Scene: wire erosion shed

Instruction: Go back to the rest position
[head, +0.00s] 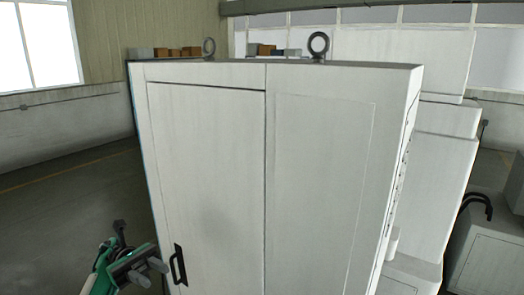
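A tall white cabinet (320,170) fills the middle of the head view. Its left door (207,170) looks closed and has a black handle (178,265) low on its left side. My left gripper (149,272) is at the lower left, just left of the handle and apart from it in the picture. Its two grey fingertips are spread with a gap, and nothing shows between them. Part of my green and grey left arm shows behind it. My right gripper is not in view.
Two lifting eyes (318,44) stand on the cabinet top. Small brown and grey boxes (175,52) show beyond its top edge. White machine housings (440,170) stand at the right, with a grey unit (490,255) beside them. Open floor (65,215) lies to the left.

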